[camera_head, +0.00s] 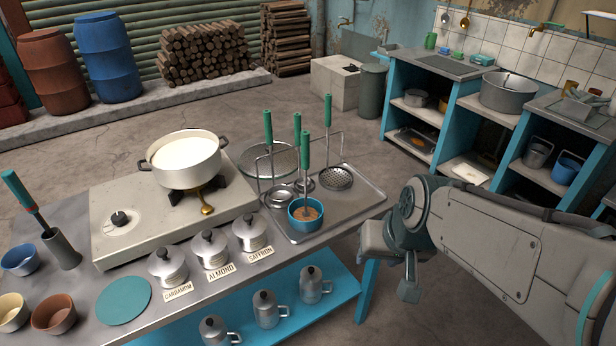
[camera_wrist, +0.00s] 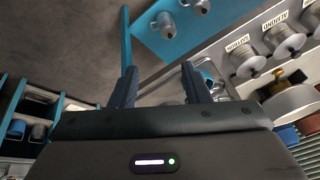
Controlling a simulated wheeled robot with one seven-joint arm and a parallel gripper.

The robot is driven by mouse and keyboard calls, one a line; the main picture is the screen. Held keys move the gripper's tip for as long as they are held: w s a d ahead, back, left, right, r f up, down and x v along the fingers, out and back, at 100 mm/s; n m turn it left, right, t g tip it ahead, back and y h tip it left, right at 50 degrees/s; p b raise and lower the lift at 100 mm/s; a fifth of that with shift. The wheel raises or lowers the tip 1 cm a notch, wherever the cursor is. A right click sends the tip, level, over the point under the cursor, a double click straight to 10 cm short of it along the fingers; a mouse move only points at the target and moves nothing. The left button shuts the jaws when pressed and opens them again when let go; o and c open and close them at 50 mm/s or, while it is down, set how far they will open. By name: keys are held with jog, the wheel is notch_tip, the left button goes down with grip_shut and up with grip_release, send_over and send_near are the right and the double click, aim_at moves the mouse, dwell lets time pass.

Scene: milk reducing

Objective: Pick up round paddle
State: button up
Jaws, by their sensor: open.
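Several green-handled utensils stand in a wire rack on a metal tray (camera_head: 360,205) at the table's right end. One has a round perforated head (camera_head: 336,178). Smaller round heads (camera_head: 281,198) sit to its left, and one handle (camera_head: 306,150) rises from a teal bowl (camera_head: 291,214) of brown contents. I cannot tell for sure which is the round paddle. My gripper (camera_head: 408,290) is right of the tray, apart from the utensils. In the wrist view my gripper (camera_wrist: 160,82) is open and empty, its two dark fingers apart; the utensils are mostly hidden behind the right finger.
A pot of milk (camera_head: 186,158) stands on the stove (camera_head: 130,200), left of the rack. Labelled canisters (camera_head: 210,249) line the table's front. Metal mugs (camera_head: 266,309) stand on the blue lower shelf (camera_head: 335,290). Open floor separates the table from the blue shelving (camera_head: 455,120).

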jog(key=w+a+f+m+t+y, duration=0.1)
jog(key=w+a+f+t+y, duration=0.15)
jog(key=w+a, duration=0.8)
jog(key=m+t+h+p, duration=0.2)
jog(key=m+t+h, duration=0.1)
jog(key=t+h, duration=0.75)
send_near(304, 162)
jog(key=x, duration=0.6)
jog(key=shift+w+d, duration=0.15)
jog(key=shift+w, duration=0.1)
jog(key=shift+p+x, duration=0.4)
jog(key=shift+x, duration=1.9)
jog(key=shift+f, duration=0.1)
grip_shut()
